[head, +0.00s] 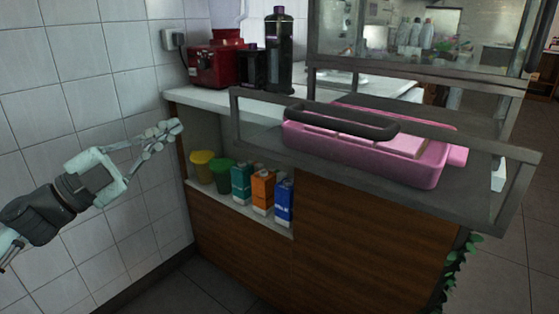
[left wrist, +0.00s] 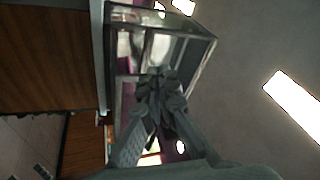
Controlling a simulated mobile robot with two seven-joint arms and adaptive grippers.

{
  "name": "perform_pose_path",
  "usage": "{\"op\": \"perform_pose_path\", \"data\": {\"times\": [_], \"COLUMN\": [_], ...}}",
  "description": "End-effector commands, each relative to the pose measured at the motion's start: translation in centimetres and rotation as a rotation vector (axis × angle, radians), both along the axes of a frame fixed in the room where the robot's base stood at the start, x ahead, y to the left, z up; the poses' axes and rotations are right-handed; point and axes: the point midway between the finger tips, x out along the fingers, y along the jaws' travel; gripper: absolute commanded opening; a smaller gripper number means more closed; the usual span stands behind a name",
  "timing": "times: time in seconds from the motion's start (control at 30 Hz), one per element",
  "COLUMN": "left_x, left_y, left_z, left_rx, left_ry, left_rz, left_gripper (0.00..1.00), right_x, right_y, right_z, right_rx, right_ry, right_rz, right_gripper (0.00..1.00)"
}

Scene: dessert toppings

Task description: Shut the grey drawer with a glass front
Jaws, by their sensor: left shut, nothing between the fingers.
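The grey drawer (head: 478,212) with a glass front stands pulled out over the wooden counter in the head view. A black bar handle (head: 342,120) sits on its front, and a pink tray (head: 365,160) lies inside. My left gripper (head: 176,128) is left of the drawer and apart from it, near the tiled wall. Its fingers are shut and empty, and they also show in the left wrist view (left wrist: 160,82). My right gripper is not in view.
An open shelf below the worktop holds a yellow cup (head: 201,163), a green cup (head: 222,174) and several cartons (head: 262,190). A red machine (head: 214,66) and a dark bottle (head: 279,50) stand on the white worktop (head: 205,98). The tiled wall (head: 90,110) is close behind my left arm.

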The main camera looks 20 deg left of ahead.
Motion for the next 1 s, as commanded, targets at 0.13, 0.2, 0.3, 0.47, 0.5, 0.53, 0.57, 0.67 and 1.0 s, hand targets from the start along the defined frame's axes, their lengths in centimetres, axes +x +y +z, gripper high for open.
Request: {"op": "perform_pose_path", "data": {"times": [0.13,0.2,0.3,0.47,0.5,0.53,0.57,0.67,1.0], "left_x": [-4.9,-6.7,-8.2,-8.4,-8.2,-8.0,-7.8,-7.0,-5.0], "left_y": [-6.7,-8.3,-9.5,-10.7,-11.2,-11.6,-12.0,-13.9,-18.0], "left_z": [1.6,1.3,0.9,0.7,0.7,0.7,0.7,0.7,1.1], "left_rx": [0.299,0.395,0.479,0.511,0.511,0.509,0.511,0.513,0.505], "left_ry": [-0.076,-0.080,-0.076,-0.074,-0.073,-0.073,-0.072,-0.074,-0.079], "left_rz": [-0.316,-0.408,-0.486,-0.516,-0.517,-0.517,-0.517,-0.519,-0.511], "left_gripper": [0.00,0.00,0.00,0.00,0.00,0.00,0.00,0.00,0.00], "right_x": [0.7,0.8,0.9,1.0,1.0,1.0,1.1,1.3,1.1], "right_y": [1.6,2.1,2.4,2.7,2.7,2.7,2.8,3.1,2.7], "right_z": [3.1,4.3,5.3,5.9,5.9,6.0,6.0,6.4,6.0], "right_rx": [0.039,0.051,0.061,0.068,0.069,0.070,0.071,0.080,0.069], "right_ry": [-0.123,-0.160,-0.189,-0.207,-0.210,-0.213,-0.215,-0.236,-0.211], "right_rz": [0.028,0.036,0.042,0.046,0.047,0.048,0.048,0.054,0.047], "right_gripper": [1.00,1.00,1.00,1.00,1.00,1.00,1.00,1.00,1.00]}}
